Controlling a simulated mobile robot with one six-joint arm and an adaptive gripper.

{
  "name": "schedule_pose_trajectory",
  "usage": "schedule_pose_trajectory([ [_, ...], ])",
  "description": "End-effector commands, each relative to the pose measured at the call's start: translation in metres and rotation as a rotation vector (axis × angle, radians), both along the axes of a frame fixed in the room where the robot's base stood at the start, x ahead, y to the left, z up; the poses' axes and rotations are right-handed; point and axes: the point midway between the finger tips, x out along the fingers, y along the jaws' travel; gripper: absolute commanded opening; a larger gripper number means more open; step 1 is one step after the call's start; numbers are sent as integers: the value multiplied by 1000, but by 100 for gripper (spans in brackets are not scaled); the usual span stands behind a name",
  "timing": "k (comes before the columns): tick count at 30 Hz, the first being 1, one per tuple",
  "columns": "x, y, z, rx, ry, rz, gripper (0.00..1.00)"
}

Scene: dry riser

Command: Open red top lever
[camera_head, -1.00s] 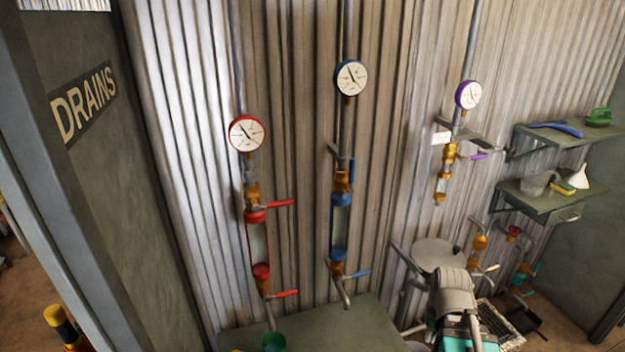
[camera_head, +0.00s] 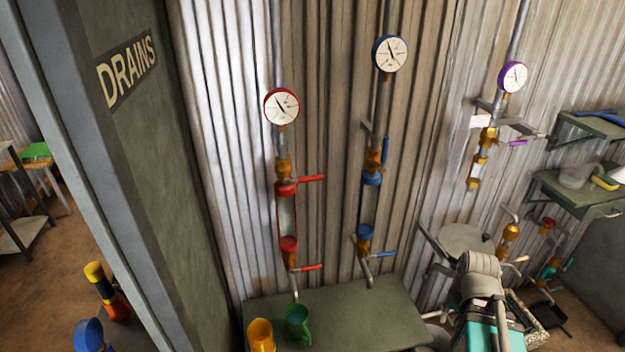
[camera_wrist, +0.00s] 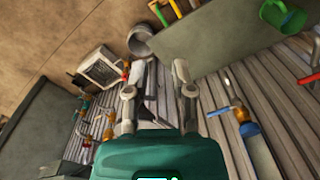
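The red top lever (camera_head: 313,178) sticks out to the right from the upper valve on the red-gauge pipe in the head view, roughly horizontal. A second red lever (camera_head: 310,267) sits lower on the same pipe. The red-rimmed gauge (camera_head: 282,106) is above both. My arm shows at the lower right of the head view, well away from the red levers; its fingertips are hidden there. In the wrist view my gripper (camera_wrist: 156,75) has its two fingers spread apart with nothing between them. A red lever (camera_wrist: 309,79) shows at that view's right edge; I cannot tell which one.
A green table (camera_head: 350,318) below the pipes holds a yellow jug (camera_head: 261,335) and a green jug (camera_head: 298,322). Blue-handled valves (camera_head: 365,232) stand right of the red pipe. The DRAINS partition (camera_head: 150,150) is at left. Shelves (camera_head: 580,190) are at right.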

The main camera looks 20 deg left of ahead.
Motion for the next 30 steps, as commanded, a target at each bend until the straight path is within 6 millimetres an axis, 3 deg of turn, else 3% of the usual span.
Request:
schedule_pose_trajectory([
  [3, 10, 16, 6, 60, -16, 1, 58],
  [5, 17, 28, 10, 107, -29, 0, 58],
  [14, 60, 116, 51, 459, -99, -31, 58],
  [21, 91, 187, 103, 771, -126, -87, 58],
  [30, 125, 257, 180, 1152, -107, -193, 58],
])
